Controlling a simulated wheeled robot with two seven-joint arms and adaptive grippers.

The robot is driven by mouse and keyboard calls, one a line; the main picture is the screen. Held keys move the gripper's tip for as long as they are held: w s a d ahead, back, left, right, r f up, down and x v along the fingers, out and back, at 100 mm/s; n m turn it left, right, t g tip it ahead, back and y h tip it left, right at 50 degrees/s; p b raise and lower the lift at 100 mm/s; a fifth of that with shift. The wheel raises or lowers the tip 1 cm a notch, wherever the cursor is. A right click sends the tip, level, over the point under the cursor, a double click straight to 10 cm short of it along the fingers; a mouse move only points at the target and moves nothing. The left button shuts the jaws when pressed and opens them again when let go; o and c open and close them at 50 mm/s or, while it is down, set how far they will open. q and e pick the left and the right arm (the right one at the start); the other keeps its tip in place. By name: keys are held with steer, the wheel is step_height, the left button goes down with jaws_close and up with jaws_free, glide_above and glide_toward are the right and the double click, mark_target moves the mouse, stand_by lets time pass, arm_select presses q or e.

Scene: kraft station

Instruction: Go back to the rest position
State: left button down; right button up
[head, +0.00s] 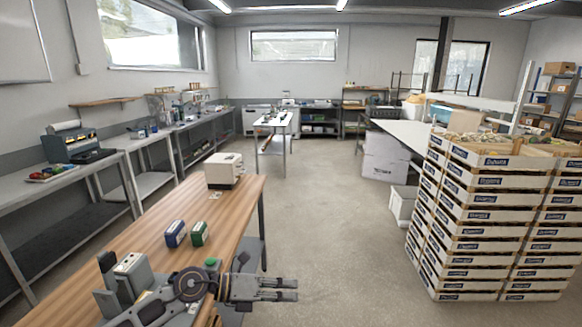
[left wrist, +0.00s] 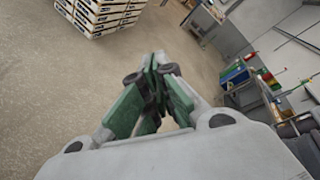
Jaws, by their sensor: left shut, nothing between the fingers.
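My left gripper (head: 297,289) reaches in from the lower left, past the right edge of the wooden table (head: 238,196), over the floor. Its fingers point to the right and nothing shows between them. In the left wrist view the fingers of my left gripper (left wrist: 158,62) meet near their tips, shut and empty, with floor behind. My right gripper is in neither view.
A blue box (head: 175,234), a green box (head: 199,233) and a white device (head: 224,170) stand on the table. Tall stacks of crates (head: 475,230) stand at the right. The concrete floor (head: 330,215) between table and crates is clear.

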arm_select(q)
step_height(320, 180, up, 5)
steer(key=d+n+t+h, duration=0.2)
steer(key=n+t+h, duration=0.1)
steer(key=w+a+r+n+t+y, duration=0.5)
steer(key=a+n+t, duration=0.2)
steer(key=n+t, duration=0.7)
steer(key=s+a+f+n+g+y, duration=0.2)
steer(key=a+f+n+g+y, duration=0.1)
steer(key=a+f+n+y, duration=0.5)
steer(key=s+a+f+n+g+y, duration=0.3)
steer(key=a+f+n+y, duration=0.25)
steer(key=f+n, duration=0.35)
steer(key=s+a+f+n+g+h, duration=0.1)
steer(key=s+f+n+g, duration=0.2)
steer(key=s+f+g, duration=0.5)
steer(key=s+a+f+n+g, duration=0.25)
steer(key=s+f, duration=0.25)
steer(key=s, duration=0.7)
step_height(320, 180, down, 33)
steer(key=s+g, duration=0.1)
steer(key=s, duration=0.1)
steer(key=s+a+f+g, duration=0.1)
steer(key=s+a+f, duration=0.2)
steer(key=s+f, duration=1.6)
steer(key=s+m, duration=0.1)
steer(key=s, duration=0.2)
steer(key=shift+s+a+f, duration=0.2)
steer(key=shift+s+f, duration=0.1)
steer(key=shift+f, duration=0.05)
